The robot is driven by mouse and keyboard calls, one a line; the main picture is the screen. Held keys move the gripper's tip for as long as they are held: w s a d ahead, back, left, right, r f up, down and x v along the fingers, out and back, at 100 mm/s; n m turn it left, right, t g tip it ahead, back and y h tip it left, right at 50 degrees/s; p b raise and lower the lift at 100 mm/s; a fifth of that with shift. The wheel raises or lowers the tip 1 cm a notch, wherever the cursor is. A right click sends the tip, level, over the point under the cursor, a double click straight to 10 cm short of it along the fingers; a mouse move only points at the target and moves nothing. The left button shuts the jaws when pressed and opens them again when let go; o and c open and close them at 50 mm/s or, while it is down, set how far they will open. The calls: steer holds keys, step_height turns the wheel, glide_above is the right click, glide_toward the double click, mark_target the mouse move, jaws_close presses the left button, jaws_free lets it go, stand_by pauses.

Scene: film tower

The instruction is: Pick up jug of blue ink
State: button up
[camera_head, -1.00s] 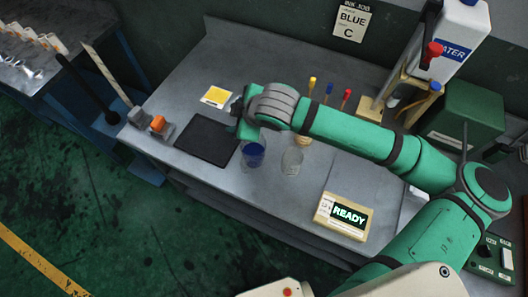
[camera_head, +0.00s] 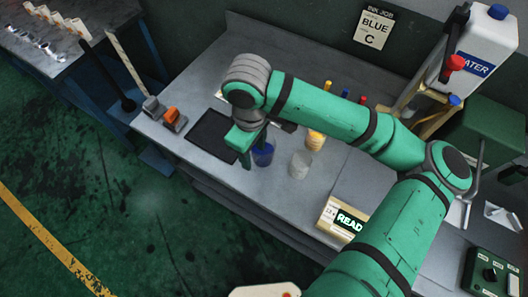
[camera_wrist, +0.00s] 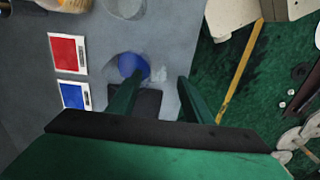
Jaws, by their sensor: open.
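The jug of blue ink (camera_head: 263,155) is a clear jug with dark blue contents, standing upright on the grey bench. In the wrist view, the jug (camera_wrist: 132,64) appears beyond the tip of the left finger, which overlaps its edge. My gripper (camera_head: 246,154) points down just left of the jug in the head view and partly covers it. In the wrist view, my gripper (camera_wrist: 162,80) is open, with nothing visible between its fingers. I cannot tell whether a finger touches the jug.
A clear jug (camera_head: 300,165) stands right of the blue one. A yellowish container (camera_head: 315,140) is behind them. A dark mat (camera_head: 213,135) lies to the left. The READY box (camera_head: 340,218) stands near the front edge. Red (camera_wrist: 68,52) and blue (camera_wrist: 75,95) cards lie on the bench.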

mark_target(254, 166)
step_height(254, 166, down, 9)
steer(key=shift+w+a+f, duration=0.1)
steer(key=shift+w, duration=0.05)
stand_by(0.4)
steer(key=shift+c, duration=0.4)
jaws_close()
